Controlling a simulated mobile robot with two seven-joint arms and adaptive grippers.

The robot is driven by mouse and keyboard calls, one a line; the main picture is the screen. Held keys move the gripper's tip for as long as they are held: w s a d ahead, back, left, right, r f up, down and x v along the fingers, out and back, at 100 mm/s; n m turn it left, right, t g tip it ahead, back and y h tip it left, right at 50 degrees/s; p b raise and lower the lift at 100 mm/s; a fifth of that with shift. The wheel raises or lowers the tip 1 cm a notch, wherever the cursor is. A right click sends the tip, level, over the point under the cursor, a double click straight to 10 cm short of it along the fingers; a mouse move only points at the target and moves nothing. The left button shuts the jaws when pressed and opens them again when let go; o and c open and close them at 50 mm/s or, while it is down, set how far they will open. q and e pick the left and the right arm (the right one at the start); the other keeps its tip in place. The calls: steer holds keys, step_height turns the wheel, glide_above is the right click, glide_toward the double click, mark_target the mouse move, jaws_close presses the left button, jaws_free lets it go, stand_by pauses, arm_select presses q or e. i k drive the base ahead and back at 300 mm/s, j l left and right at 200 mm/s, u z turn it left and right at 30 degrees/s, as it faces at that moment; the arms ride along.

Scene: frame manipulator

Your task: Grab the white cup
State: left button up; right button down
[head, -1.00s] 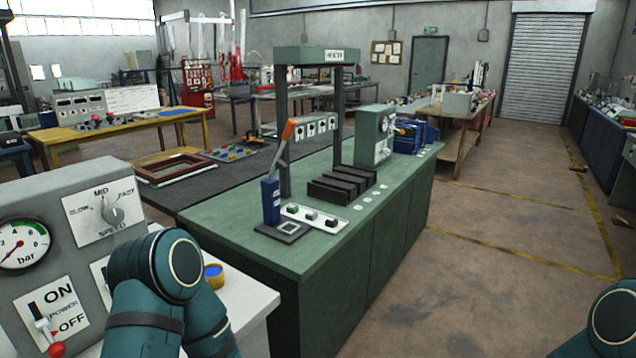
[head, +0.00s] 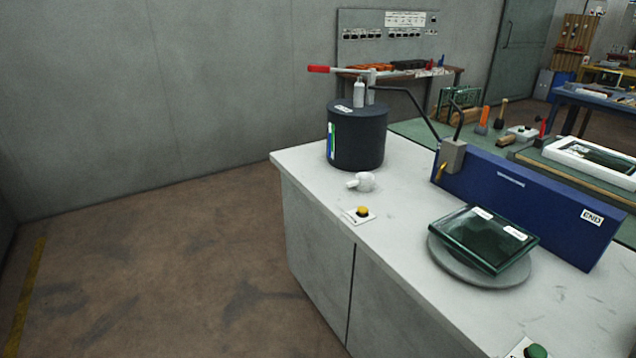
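A small white object (head: 362,181) lies on the pale workbench, in front of the dark cylinder. It has a rounded body and a part sticking out to the left; it may be the white cup, but it is too small to tell. Neither of my grippers is in the head view.
The pale workbench (head: 308,178) carries a dark cylinder (head: 358,140) with a red-handled lever, a yellow button (head: 362,210), a blue panel marked END (head: 530,200), glass plates (head: 484,236) on a round grey disc, and a green button (head: 536,351). Open floor (head: 160,270) lies left.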

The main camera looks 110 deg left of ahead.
mark_target(364, 182)
steer(key=u, duration=3.2)
steer(key=i+j+z, duration=0.1)
steer(key=z, duration=0.35)
steer(key=j+z, duration=0.15)
steer(key=z, duration=0.25)
steer(key=i+j+z, duration=0.1)
steer(key=z, duration=0.35)
steer(key=j+z, duration=0.3)
steer(key=j, duration=0.2)
steer(key=j+z, duration=0.3)
steer(key=j, duration=0.2)
steer(key=j+z, duration=0.1)
steer(key=j, duration=0.4)
steer(key=k+j+z, duration=0.1)
steer(key=j, duration=0.35)
